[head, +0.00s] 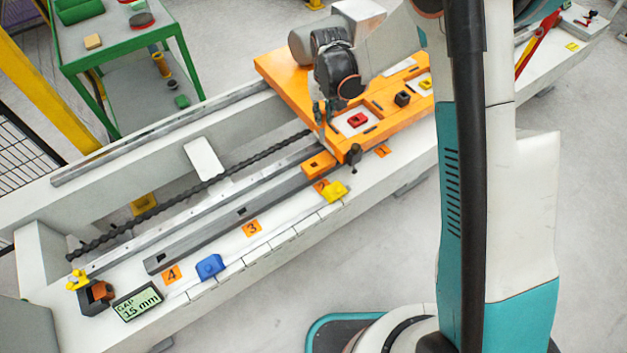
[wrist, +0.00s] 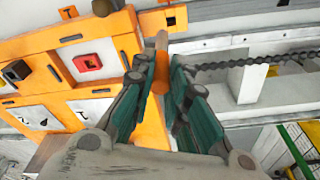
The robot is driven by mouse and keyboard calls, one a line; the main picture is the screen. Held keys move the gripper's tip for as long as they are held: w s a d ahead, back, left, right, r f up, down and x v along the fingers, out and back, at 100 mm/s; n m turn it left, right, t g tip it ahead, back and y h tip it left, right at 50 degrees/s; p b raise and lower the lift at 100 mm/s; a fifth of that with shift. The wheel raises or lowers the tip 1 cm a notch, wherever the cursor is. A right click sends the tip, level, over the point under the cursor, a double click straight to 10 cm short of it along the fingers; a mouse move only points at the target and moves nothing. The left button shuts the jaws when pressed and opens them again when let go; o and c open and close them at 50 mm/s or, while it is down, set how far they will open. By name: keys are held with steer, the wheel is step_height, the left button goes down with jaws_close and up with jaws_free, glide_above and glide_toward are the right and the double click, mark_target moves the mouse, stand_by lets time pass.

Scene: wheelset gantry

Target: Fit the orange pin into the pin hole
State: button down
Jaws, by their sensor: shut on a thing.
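My gripper (head: 323,113) is above the left edge of the orange plate (head: 283,76) in the head view. In the wrist view, my gripper (wrist: 160,84) is shut on the orange pin (wrist: 161,62), which sticks out beyond the teal finger pads. The pin is not clear in the head view. An orange block (head: 318,164) sits on the rail beside the plate. What looks like the same block (wrist: 155,21) is past the pin tip in the wrist view, with a small dark opening. I cannot tell whether this is the pin hole, or whether the pin touches anything.
A red part (head: 357,119) and a black block (head: 402,98) sit on the plate. A dark knob (head: 353,154) stands at its front edge. A yellow block (head: 335,191), a blue block (head: 209,266) and a gap display reading 15 mm (head: 137,303) line the front ledge.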

step_height(320, 180, down, 21)
steer(key=w+a+b, duration=0.1)
steer(key=a+b, duration=0.1)
steer(key=b, duration=0.5)
steer(key=shift+w+a+r, duration=0.15)
steer(key=shift+a, duration=0.1)
steer(key=c, duration=1.6)
jaws_free()
steer(key=shift+f, duration=0.2)
steer(key=shift+o, duration=0.2)
steer(key=shift+r, duration=0.1)
